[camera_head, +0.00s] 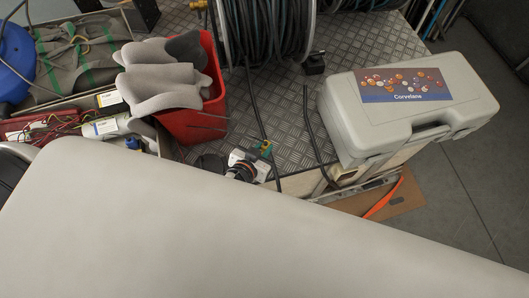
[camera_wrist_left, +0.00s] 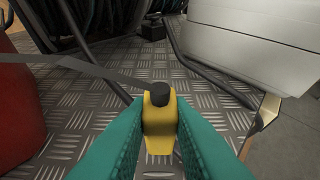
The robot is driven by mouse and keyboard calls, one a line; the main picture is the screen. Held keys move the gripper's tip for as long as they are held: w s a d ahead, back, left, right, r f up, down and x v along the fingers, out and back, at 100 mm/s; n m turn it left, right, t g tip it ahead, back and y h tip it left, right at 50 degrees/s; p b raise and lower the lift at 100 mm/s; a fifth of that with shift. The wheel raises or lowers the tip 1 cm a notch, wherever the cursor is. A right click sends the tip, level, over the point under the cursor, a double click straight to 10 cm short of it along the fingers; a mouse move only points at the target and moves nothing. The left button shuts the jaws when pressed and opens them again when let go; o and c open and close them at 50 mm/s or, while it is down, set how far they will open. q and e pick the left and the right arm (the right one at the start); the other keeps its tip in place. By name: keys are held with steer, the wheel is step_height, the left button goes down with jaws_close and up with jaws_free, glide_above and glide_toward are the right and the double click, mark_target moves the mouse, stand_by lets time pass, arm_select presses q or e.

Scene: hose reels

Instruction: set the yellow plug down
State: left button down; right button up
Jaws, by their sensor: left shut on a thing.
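The yellow plug (camera_wrist_left: 158,130) with a dark round end is between the two teal fingers of my left gripper (camera_wrist_left: 158,112), which is shut on it. In the left wrist view the dark end points away from me, toward the ridged metal plate (camera_wrist_left: 90,105). I cannot tell whether the plug touches the plate. The plug is hardly visible there. My right gripper is not in view.
A red bin (camera_head: 190,122) with grey gloves stands left. A grey case (camera_head: 400,110) lies right. A hose reel (camera_head: 268,30) stands behind. Black hoses (camera_head: 313,125) cross the plate. My grey arm hides the foreground.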

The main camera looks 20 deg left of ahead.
arm_select(q)
steer(key=shift+f+b, duration=0.35)
steer(key=shift+f, duration=1.8)
steer(key=shift+w+f, duration=0.1)
steer(key=c, duration=1.3)
jaws_free()
steer(key=v, duration=1.2)
steer(key=shift+d, duration=0.1)
